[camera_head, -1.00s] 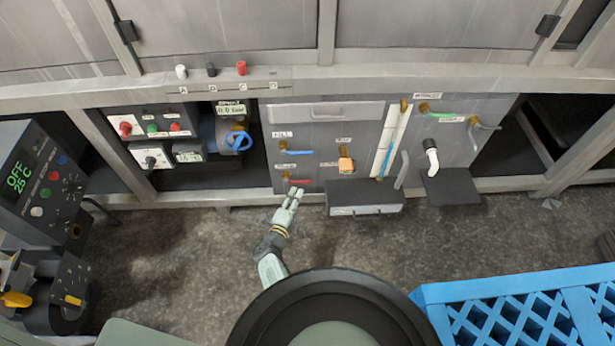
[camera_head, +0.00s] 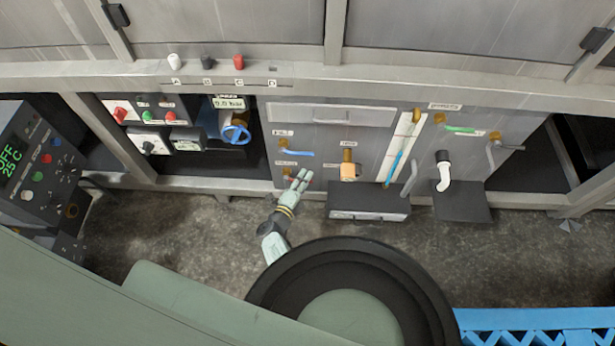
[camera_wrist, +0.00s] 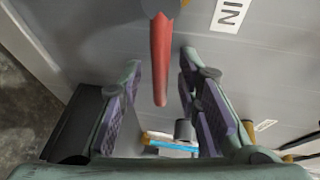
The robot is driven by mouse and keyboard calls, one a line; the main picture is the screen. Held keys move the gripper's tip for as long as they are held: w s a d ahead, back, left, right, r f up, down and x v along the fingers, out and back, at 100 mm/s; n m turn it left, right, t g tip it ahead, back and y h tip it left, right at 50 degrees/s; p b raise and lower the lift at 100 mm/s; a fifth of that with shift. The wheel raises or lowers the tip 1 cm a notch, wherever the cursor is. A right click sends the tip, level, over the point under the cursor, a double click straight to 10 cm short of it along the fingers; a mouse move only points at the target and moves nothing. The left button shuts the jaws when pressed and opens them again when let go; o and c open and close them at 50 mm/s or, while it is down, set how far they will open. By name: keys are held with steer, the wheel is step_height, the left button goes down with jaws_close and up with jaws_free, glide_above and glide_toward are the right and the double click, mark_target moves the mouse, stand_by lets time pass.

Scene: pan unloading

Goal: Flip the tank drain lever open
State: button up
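A red lever (camera_wrist: 160,60) hangs from a brass-coloured valve on the grey cabinet front. In the wrist view it points down between the fingers of my gripper (camera_wrist: 160,68), with a gap on each side. My gripper is open and holds nothing. In the head view my gripper (camera_head: 302,177) is at the lower left of the cabinet panel (camera_head: 375,150) and mostly hides the red lever. A partly cut-off white label (camera_wrist: 232,14) beside the lever shows letters I and N.
A blue lever (camera_head: 295,153) is just above my gripper. An orange valve handle (camera_head: 349,170) and a dark box (camera_head: 368,203) are to its right. A white spout (camera_head: 443,172) is farther right. A blue crate (camera_head: 540,320) is at the bottom right.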

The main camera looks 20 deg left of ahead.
steer(key=shift+c, duration=0.2)
jaws_close()
stand_by(0.7)
